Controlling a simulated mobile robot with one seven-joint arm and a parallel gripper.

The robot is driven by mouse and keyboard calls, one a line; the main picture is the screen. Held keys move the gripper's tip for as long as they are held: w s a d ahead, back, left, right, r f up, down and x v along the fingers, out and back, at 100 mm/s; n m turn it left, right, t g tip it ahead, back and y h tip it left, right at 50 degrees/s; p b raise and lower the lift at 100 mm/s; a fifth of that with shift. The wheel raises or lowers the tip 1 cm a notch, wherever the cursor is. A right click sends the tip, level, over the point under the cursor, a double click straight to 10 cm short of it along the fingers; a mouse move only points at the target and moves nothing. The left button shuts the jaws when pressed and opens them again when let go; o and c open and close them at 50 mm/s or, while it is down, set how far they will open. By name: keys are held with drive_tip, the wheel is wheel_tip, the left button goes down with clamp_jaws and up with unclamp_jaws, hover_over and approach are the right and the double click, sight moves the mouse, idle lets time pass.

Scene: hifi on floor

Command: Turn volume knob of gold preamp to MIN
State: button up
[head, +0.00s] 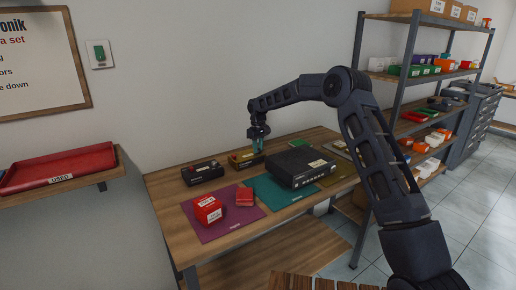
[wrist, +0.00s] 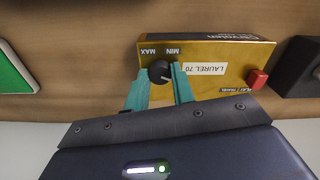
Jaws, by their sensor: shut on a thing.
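The gold preamp (wrist: 225,60) lies on the wooden table in the wrist view, seen upside down. It carries a white label reading LAUREL 70, a red button (wrist: 257,79) and MIN and MAX marks by its knob. The black volume knob (wrist: 160,72) sits between the teal fingers of my gripper (wrist: 160,82), which is shut on it. A pale pointer line on the knob is too small to read surely. In the head view my gripper (head: 258,132) is over the gold preamp (head: 245,158) at the back of the table, hiding part of it.
A black box (head: 202,172) stands left of the preamp, and a larger black unit (head: 299,167) stands right of it on a teal mat. A red box (head: 208,209) and a smaller red block (head: 244,197) sit on a purple mat in front.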

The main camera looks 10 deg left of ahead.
drive_tip(key=n, duration=0.4)
drive_tip(key=shift+n, duration=0.3)
drive_tip(key=n, duration=0.4)
drive_tip(key=shift+n, duration=0.4)
drive_tip(key=o, duration=1)
wheel_tip(320, 180, up, 11)
